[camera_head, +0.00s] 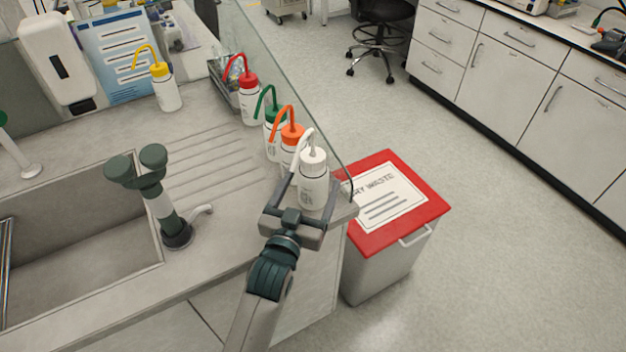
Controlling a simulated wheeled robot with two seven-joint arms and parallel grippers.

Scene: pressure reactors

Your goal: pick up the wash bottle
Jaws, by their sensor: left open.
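Several white wash bottles stand upright on the grey counter. The nearest, a wash bottle with a white cap and spout (314,180), is at the counter's right front corner. Behind it in a row stand an orange-capped bottle (293,138), a green-capped bottle (273,118) and a red-capped bottle (250,100). A yellow-capped bottle (164,90) stands apart at the back left. My left gripper (303,197) is open at the white-capped bottle, with its fingers seemingly to either side of the lower body. Contact cannot be told. My right gripper is not in view.
A glass screen (300,95) runs along the counter's right edge, close beside the bottles. A sink (80,240) with a dark green tap fixture (163,205) is at the left. A red-lidded waste bin (425,195) stands on the floor to the right.

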